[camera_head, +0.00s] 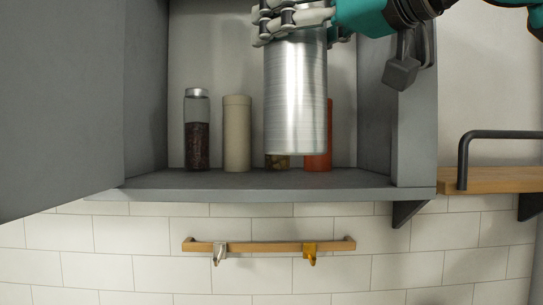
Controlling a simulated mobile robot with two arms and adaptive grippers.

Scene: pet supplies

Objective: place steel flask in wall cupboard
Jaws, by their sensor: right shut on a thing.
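The steel flask (296,100) is a brushed metal cylinder, held upright in front of the open wall cupboard (260,188). My right gripper (294,22) is shut on its upper end, at the top of the view. The flask's base hangs above the level of the cupboard floor's front edge, and I cannot tell exactly how deep it is inside. The cupboard door (60,95) stands open at the left. My left gripper is not in view.
Inside stand a glass jar with dark contents (197,135), a beige canister (237,135), a red container (319,163) and a partly hidden jar (277,162) behind the flask. A hook rail (262,246) hangs below. A wooden shelf (500,180) is at right.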

